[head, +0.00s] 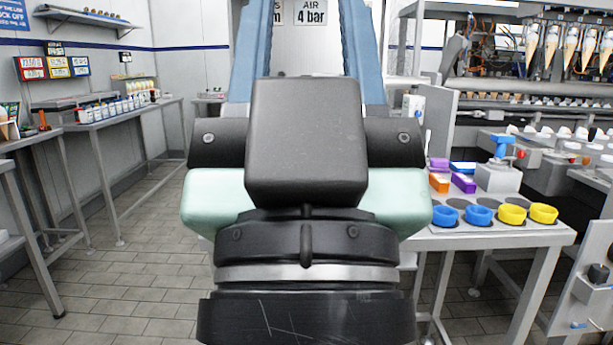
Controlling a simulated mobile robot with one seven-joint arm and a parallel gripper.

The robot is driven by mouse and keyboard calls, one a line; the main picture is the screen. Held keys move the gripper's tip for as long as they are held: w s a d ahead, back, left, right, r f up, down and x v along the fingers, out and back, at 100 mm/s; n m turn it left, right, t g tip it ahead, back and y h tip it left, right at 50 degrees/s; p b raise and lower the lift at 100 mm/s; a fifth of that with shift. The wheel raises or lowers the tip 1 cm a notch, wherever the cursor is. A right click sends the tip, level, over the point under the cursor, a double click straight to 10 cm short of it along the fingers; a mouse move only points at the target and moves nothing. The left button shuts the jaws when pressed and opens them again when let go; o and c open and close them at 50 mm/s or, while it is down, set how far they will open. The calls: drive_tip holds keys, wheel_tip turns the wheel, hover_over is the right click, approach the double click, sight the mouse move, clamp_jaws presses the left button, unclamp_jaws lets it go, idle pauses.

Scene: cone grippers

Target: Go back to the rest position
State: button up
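My own arm fills the middle of the head view, with black, pale green and blue parts. It blocks much of what lies straight ahead. My gripper does not show in this view, so I cannot see whether it holds anything. On the grey table (557,237) at the right, two blue rings (446,216) and two yellow rings (512,214) sit in a row along the front, apart from my arm.
Behind the rings are orange (439,183) and purple boxes (463,183) and a fixture with a blue top (503,148). A machine with several hanging cones (551,48) stands at the back right. Grey benches (127,113) line the left wall. Tiled floor (130,275) at left is clear.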

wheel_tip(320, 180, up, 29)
drive_tip(key=p, duration=2.7)
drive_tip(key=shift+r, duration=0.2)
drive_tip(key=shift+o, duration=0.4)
